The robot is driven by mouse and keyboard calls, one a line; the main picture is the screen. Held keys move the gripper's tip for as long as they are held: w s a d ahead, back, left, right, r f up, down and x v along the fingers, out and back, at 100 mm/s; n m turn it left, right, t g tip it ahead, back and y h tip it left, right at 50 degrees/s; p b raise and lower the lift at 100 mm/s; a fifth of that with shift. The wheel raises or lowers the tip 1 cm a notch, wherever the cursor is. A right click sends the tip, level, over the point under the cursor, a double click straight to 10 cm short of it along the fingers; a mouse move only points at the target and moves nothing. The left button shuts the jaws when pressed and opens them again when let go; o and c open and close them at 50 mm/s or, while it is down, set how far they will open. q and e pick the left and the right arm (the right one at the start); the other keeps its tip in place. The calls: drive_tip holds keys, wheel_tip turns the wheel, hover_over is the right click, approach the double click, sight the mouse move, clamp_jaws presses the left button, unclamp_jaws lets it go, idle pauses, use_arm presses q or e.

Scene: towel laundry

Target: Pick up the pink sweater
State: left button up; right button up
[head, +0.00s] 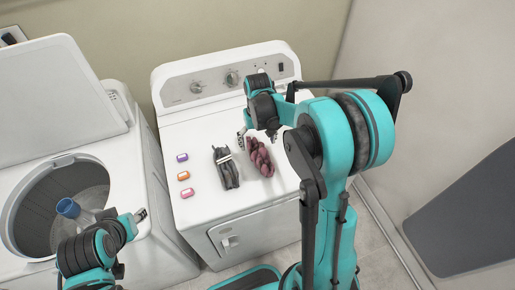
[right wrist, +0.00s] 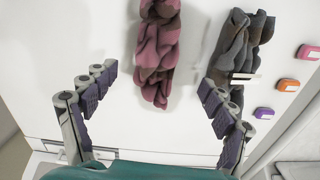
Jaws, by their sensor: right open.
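The pink sweater (head: 260,158), a twisted bundle of pink and dark cloth, lies on top of the white dryer. In the right wrist view the pink sweater (right wrist: 157,50) runs from the top edge down between my finger lines. My right gripper (head: 258,138) is open and empty, at the far end of the sweater, its fingers (right wrist: 158,82) spread to either side; I cannot tell its exact height above the cloth. My left gripper (head: 140,214) is at the lower left near the washer, apart from the sweater; its jaw opening is too small to read.
A grey garment (head: 226,168) with a light band lies just left of the sweater. A purple box (head: 182,157), an orange box (head: 184,176) and a pink box (head: 187,193) line the dryer's left side. The open washer (head: 20,215) holds a blue-capped item (head: 68,208).

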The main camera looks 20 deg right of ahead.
sight(259, 149)
drive_tip(key=f, duration=0.2)
drive_tip(key=f+b, duration=0.1)
drive_tip(key=f, duration=0.4)
drive_tip(key=shift+s+d+b, duration=0.2)
drive_tip(key=shift+s+b, duration=0.1)
drive_tip(key=shift+b, duration=0.05)
drive_tip(key=shift+f+b, duration=0.2)
drive_tip(key=shift+b, duration=0.15)
drive_tip(key=c, duration=1.5)
drive_tip(key=shift+c, duration=0.2)
drive_tip(key=shift+r+p, duration=0.35)
drive_tip(key=shift+p, duration=0.15)
wheel_tip(259, 149, up, 5)
drive_tip(key=shift+s+f+p, duration=0.1)
drive_tip(key=shift+f+p, duration=0.1)
drive_tip(key=shift+p, duration=0.35)
drive_tip(key=s+r+p, duration=0.2)
drive_tip(key=s+r, duration=0.4)
drive_tip(key=s, duration=0.5)
drive_tip(key=shift+s+d+r, duration=0.15)
drive_tip(key=shift+s+d, duration=0.05)
drive_tip(key=shift+s, duration=0.05)
